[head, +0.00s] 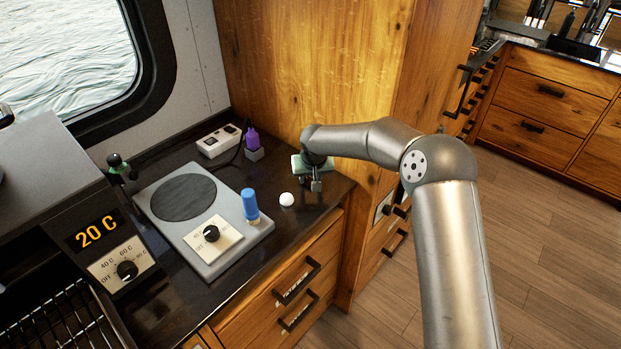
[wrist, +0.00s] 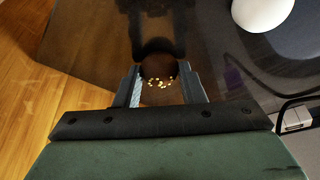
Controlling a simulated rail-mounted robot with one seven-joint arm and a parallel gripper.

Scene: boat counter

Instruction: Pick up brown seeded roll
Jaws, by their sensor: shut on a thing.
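The brown seeded roll (wrist: 158,72) is dark brown with pale seeds and sits between my gripper's fingers in the wrist view. My gripper (wrist: 158,88) is shut on it. In the head view my gripper (head: 316,186) is low over the right end of the dark counter, near the wooden cabinet. The roll cannot be made out in the head view. Whether it touches the counter is hard to tell.
A white egg-like object (head: 287,200) lies just left of my gripper. A purple bottle (head: 252,140) and a white socket box (head: 220,140) are behind. The wooden cabinet (head: 300,70) rises close behind.

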